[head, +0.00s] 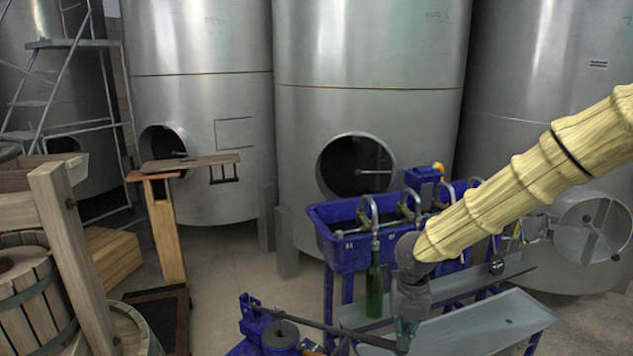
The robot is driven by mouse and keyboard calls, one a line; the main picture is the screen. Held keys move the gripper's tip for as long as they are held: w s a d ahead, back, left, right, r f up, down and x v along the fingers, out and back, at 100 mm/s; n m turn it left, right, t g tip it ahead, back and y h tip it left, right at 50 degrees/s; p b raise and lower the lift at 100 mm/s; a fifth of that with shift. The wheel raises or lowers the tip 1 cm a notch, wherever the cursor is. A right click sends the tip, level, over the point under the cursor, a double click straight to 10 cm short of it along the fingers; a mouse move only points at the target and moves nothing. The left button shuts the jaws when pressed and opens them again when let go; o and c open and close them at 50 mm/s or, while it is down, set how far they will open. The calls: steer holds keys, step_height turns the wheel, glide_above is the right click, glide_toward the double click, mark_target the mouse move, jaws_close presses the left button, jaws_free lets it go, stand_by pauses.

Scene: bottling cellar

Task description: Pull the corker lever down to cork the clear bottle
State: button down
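The blue corker (243,345) stands at the bottom edge of the head view, and only its top part shows. Its dark lever (340,332) runs from the blue pivot at the left, sloping slightly down to the right. My gripper (403,345) hangs down from the arm at the lever's right end. The fingertips overlap that end in the picture; they are small and dark, so I cannot tell whether they close on it. I see no clear bottle; the space below the corker's top lies outside the frame.
A green bottle (374,291) stands under a spout of the blue filler trough (345,256), just left of my gripper. Grey metal shelves (480,326) lie to the right. A wooden press (72,250) stands at left. Bare floor (215,290) lies between.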

mark_target(405, 354)
steer(key=shift+f, duration=0.2)
steer(key=shift+s+d+f+b, duration=0.15)
steer(key=shift+f+b, duration=0.15)
steer(key=shift+f, duration=0.35)
steer(key=shift+d+f+b, duration=0.15)
steer(key=shift+f+b, duration=0.1)
steer(key=shift+f, duration=0.4)
steer(key=shift+s+d+f+b, duration=0.15)
steer(key=shift+f+b, duration=0.45)
steer(key=shift+f, duration=0.75)
steer(key=shift+f, duration=0.1)
steer(key=shift+s+d+f+b, duration=0.15)
steer(key=shift+f+b, duration=0.45)
steer(key=shift+f, duration=0.7)
steer(key=shift+f, duration=0.15)
